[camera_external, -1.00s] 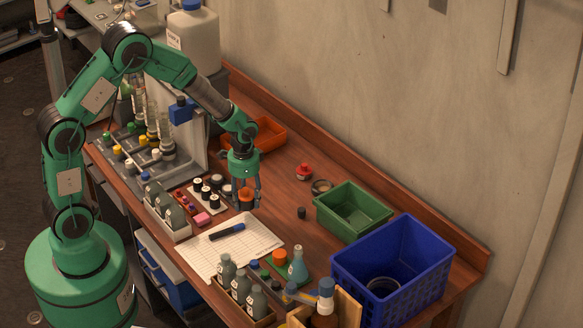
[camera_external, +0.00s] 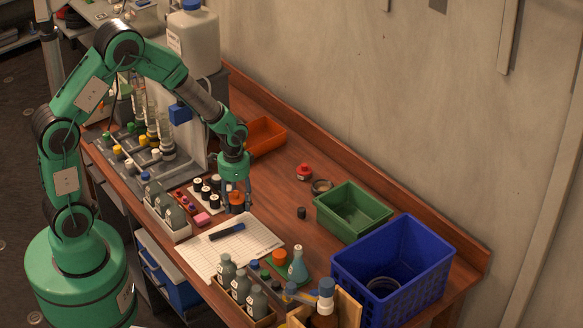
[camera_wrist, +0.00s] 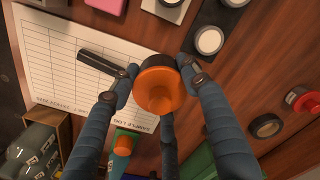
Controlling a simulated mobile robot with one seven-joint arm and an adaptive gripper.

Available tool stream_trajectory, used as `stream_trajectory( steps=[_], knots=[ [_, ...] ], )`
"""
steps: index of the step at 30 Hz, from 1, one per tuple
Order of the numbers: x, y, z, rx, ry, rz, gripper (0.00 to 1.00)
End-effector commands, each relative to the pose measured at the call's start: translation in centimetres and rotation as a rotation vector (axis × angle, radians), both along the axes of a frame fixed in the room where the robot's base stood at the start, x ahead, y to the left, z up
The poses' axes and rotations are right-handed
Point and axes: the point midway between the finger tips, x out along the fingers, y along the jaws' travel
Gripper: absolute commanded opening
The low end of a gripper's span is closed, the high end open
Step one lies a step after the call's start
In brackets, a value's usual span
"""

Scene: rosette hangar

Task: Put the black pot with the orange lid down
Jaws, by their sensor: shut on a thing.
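In the wrist view the orange lid (camera_wrist: 158,90) faces the camera, and the fingers of my gripper (camera_wrist: 155,85) close around the pot's sides. The pot looks upright. Its base is hidden, so I cannot tell whether it touches the bench.
A white log sheet (camera_external: 230,245) with a black marker (camera_external: 227,231) lies just in front. A green bin (camera_external: 352,212) and blue crate (camera_external: 395,265) stand to the right. Bare wood lies right of the gripper.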

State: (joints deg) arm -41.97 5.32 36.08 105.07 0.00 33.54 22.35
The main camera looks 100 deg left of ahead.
Motion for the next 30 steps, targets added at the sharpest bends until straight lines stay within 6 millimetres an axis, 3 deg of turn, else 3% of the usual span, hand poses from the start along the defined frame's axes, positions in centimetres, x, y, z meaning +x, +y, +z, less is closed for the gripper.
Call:
stream_trajectory(
  steps=[10,17,30],
  knots=[
    [0.1,0.2,0.1,0.000,0.000,0.001,0.19],
    [0.8,1.6,0.5,0.000,0.000,0.004,0.19],
    [3.2,7.7,1.6,0.000,0.001,0.017,0.19]
  ],
)
